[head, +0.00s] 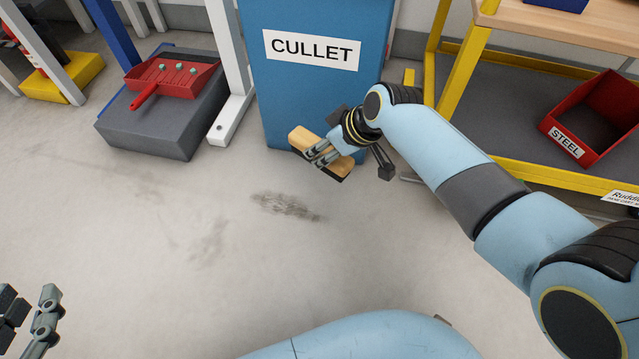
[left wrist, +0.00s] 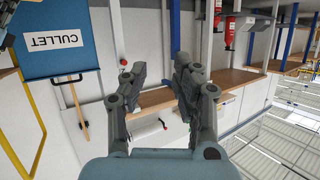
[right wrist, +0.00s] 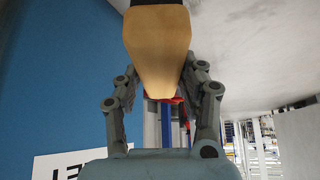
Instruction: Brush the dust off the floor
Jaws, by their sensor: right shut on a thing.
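A dark, streaky dust patch (head: 285,206) lies on the grey floor in the head view. My right gripper (head: 322,155) is shut on a brush (head: 305,140) with a pale wooden body and a dark underside. It holds the brush in front of the blue bin, beyond the patch and a little to its right. The wooden body also fills the space between the fingers in the right wrist view (right wrist: 157,45). My left gripper (head: 28,318) is at the lower left edge of the head view, away from the dust. Its fingers are apart and empty in the left wrist view (left wrist: 160,85).
The blue bin labelled CULLET (head: 315,100) stands close behind the brush. A red dustpan (head: 180,78) with several small pale pieces rests on a dark grey block (head: 165,125). A red STEEL bin (head: 590,120) sits on the yellow-framed bench's lower shelf. Fainter smudges (head: 208,243) mark the otherwise open floor.

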